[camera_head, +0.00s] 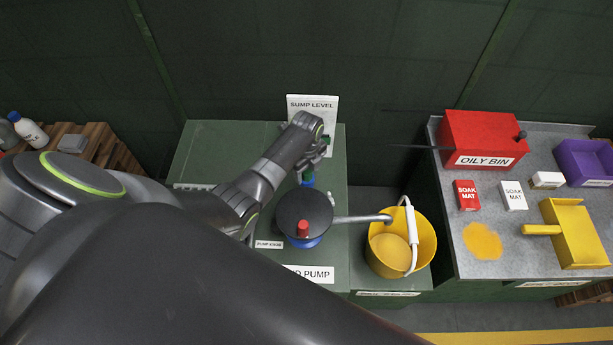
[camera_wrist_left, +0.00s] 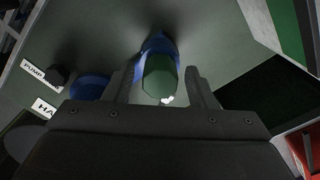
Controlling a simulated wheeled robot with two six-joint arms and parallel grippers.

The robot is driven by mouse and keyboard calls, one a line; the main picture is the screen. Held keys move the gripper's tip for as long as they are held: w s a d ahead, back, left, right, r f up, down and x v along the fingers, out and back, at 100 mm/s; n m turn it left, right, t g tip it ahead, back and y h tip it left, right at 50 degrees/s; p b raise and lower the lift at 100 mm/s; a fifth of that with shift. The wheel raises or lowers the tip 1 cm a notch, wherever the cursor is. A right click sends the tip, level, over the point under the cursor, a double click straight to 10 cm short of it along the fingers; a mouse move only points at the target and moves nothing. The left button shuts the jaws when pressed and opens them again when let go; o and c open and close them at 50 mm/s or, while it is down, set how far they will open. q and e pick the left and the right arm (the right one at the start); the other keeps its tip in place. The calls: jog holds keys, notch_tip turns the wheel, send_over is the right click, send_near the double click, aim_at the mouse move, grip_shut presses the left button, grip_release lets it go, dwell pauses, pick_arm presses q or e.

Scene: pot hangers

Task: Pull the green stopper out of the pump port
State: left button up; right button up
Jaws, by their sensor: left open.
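The green stopper (camera_wrist_left: 160,76) is in the middle of the left wrist view, with the blue pump port (camera_wrist_left: 157,44) around and behind it. My left gripper (camera_wrist_left: 160,70) is open, with one finger on each side of the stopper; I cannot tell whether either finger touches it. In the head view my left gripper (camera_head: 320,152) is above the blue port (camera_head: 307,182), near the sump level sign, and my own arm partly hides this area. My right gripper is not in view.
The pump (camera_head: 304,213) with its red knob stands in front of the port, its spout reaching over a yellow bucket (camera_head: 427,240). The sump level sign (camera_head: 312,104) stands behind. A grey bench (camera_head: 484,268) at right holds a red oily bin (camera_head: 482,138) and a yellow dustpan (camera_head: 575,235).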

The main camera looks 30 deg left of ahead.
pick_arm(q)
grip_shut()
jog(key=shift+r+p, duration=0.65)
jog(key=shift+p, duration=0.15)
dwell(0.5)
jog(key=shift+r, duration=0.15)
dwell(0.4)
jog(key=shift+r+p, duration=2.45)
jog(key=shift+p, duration=0.4)
